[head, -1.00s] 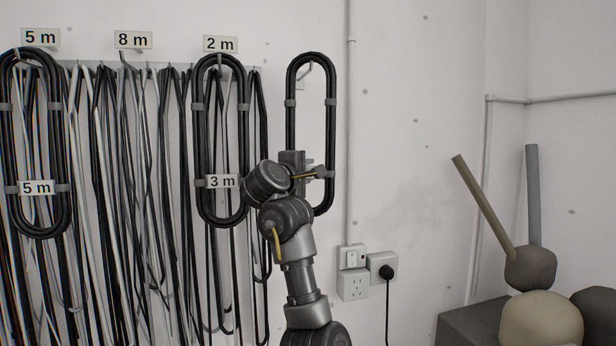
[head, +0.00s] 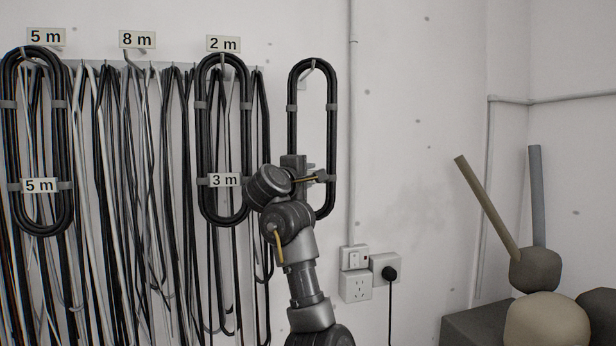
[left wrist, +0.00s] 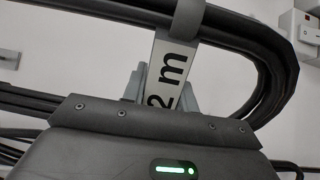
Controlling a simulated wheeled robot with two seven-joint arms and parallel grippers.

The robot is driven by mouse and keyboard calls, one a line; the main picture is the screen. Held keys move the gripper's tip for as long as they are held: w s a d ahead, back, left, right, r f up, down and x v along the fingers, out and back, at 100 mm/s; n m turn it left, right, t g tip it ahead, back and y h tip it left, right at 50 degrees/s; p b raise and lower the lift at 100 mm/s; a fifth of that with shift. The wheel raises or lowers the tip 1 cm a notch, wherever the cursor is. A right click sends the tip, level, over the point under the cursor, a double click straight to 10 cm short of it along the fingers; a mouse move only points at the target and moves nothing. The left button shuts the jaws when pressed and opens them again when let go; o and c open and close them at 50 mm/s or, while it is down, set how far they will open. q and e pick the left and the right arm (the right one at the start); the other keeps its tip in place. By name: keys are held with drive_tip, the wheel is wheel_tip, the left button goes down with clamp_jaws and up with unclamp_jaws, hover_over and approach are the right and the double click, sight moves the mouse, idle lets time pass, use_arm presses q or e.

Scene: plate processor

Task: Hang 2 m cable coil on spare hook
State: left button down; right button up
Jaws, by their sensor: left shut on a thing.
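The 2 m cable coil (head: 331,120) is a long upright black loop with grey clips, against the wall at the right of the rack. A spare hook (head: 307,73) shows inside its top bend. I cannot tell whether the coil's weight rests on the hook. My left gripper (head: 312,178) is at the coil's lower part, shut on its tag. In the left wrist view the white 2 m tag (left wrist: 167,75) stands between the gripper's fingers (left wrist: 161,92), below the black cable strands (left wrist: 235,30). My right gripper is out of view.
A 3 m coil (head: 203,140) hangs under the 2 m sign (head: 223,44), a 5 m coil (head: 11,130) under the 5 m sign. Loose cables (head: 140,200) fill the rack.

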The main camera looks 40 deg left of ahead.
use_arm(q)
drive_tip(key=c, duration=1)
unclamp_jaws()
drive_tip(key=b+v, duration=0.3)
drive_tip(key=v, duration=0.8)
drive_tip(key=shift+b, duration=0.35)
drive_tip(key=shift+a, duration=0.1)
